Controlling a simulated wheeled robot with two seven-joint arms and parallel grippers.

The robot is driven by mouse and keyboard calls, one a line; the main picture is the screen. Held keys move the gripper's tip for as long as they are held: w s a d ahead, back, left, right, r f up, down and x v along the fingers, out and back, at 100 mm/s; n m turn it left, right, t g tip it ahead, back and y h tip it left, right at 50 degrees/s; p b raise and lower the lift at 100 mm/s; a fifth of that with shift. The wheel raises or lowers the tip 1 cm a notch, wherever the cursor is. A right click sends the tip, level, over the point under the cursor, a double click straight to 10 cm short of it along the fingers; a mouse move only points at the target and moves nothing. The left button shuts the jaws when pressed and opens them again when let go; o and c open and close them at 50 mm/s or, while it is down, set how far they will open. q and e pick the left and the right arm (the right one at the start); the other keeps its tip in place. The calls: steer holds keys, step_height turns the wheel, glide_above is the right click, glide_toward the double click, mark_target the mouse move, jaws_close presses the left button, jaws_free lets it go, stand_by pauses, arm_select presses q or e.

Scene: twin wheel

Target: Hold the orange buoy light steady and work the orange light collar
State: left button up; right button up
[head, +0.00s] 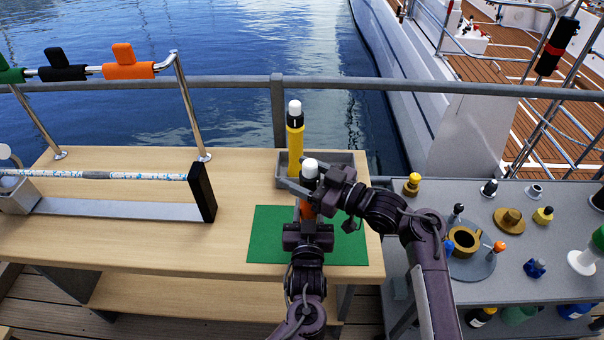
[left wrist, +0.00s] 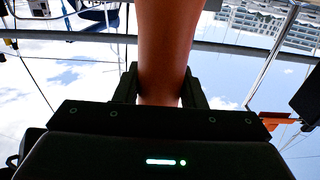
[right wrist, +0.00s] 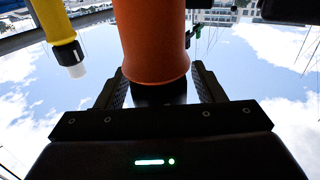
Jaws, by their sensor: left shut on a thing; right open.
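The orange buoy light (head: 306,210) stands upright over the green mat (head: 346,245), with a white cap (head: 309,165) on top. My left gripper (head: 307,224) is shut on its orange body from the front; the left wrist view shows the body (left wrist: 165,45) between the fingers. My right gripper (head: 308,187) is open around the upper end, below the white cap. In the right wrist view the dark collar (right wrist: 160,95) lies between the spread fingers, beside the flared rim of the orange body (right wrist: 153,40). Contact there is unclear. My grippers hide much of the light.
A yellow light (head: 295,140) stands close behind in a grey tray (head: 343,158). A rail with green, black and orange fittings (head: 128,70) stands at the left, above a long rod (head: 110,175). A grey side table (head: 510,255) at the right carries several small parts.

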steer(key=c, duration=1)
steer(key=shift+m+t+h, duration=0.7)
steer(key=shift+m+t, duration=0.1)
steer(key=shift+t, duration=0.2)
steer(key=o, duration=1)
steer(key=shift+d, duration=0.1)
steer(key=v, duration=1.2)
